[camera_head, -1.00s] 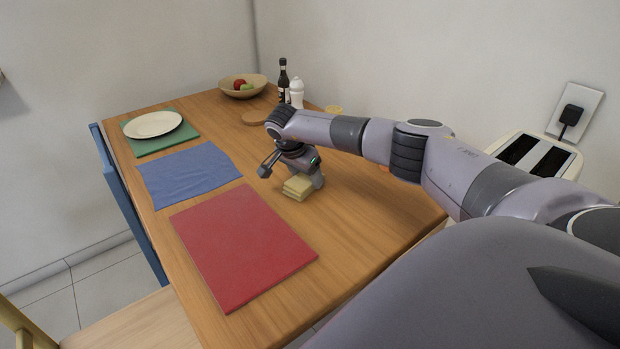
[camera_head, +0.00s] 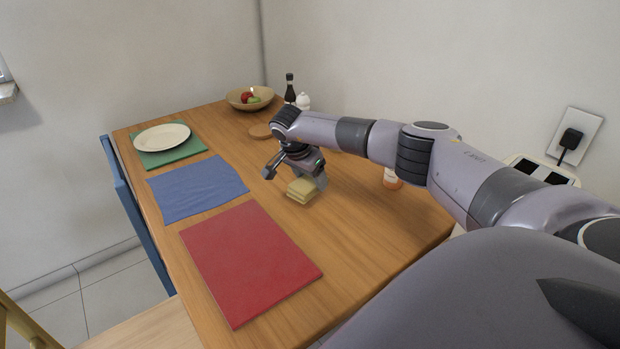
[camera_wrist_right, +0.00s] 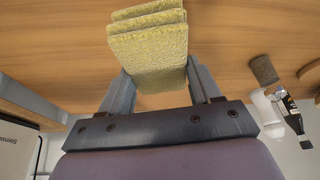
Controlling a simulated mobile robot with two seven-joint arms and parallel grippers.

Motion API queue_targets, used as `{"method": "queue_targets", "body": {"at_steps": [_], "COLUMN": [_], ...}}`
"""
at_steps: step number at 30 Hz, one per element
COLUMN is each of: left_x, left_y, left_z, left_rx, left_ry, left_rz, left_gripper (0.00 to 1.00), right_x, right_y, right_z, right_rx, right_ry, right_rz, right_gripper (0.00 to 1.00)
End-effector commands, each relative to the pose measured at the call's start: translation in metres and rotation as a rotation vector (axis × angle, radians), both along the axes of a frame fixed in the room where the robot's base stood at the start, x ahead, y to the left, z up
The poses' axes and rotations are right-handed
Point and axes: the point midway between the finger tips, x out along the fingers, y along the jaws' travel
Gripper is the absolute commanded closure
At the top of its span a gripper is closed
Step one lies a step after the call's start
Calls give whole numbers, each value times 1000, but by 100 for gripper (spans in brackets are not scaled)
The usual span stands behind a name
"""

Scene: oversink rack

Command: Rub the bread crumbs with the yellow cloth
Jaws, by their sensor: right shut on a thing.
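The yellow cloth (camera_head: 301,190), a folded stack of layers, is at the fingers of my right gripper (camera_head: 294,175), low over the wooden table (camera_head: 375,220) to the right of the blue cloth. In the right wrist view, the yellow cloth (camera_wrist_right: 150,45) sits between the two fingers of my right gripper (camera_wrist_right: 157,70), which is shut on it. I cannot tell whether the cloth touches the tabletop. I cannot make out bread crumbs in either view. My left gripper is not in view.
A red mat (camera_head: 250,260), a blue cloth (camera_head: 197,188) and a white plate (camera_head: 162,137) on a green mat lie along the left side. A fruit bowl (camera_head: 250,98), dark bottle (camera_head: 290,88) and white shaker (camera_head: 303,101) stand at the back. A jar (camera_head: 392,179) is beneath my forearm.

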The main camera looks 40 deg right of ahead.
Motion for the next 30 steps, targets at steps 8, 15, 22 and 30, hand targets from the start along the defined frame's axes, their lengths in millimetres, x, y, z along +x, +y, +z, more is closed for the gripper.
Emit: {"method": "queue_targets", "body": {"at_steps": [8, 15, 22, 30], "left_x": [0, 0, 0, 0], "left_y": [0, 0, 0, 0], "left_z": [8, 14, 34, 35], "left_rx": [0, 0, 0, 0], "left_ry": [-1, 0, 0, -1], "left_rz": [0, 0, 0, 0], "left_gripper": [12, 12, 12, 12], "right_x": [0, 0, 0, 0], "right_y": [0, -1, -1, -1], "right_z": [10, 16, 38, 40], "right_rx": [-1, -1, -1, -1], "right_ry": [0, 0, 0, 0], "right_rz": [-1, -1, -1, -1], "right_gripper": [71, 71, 71, 71]}}
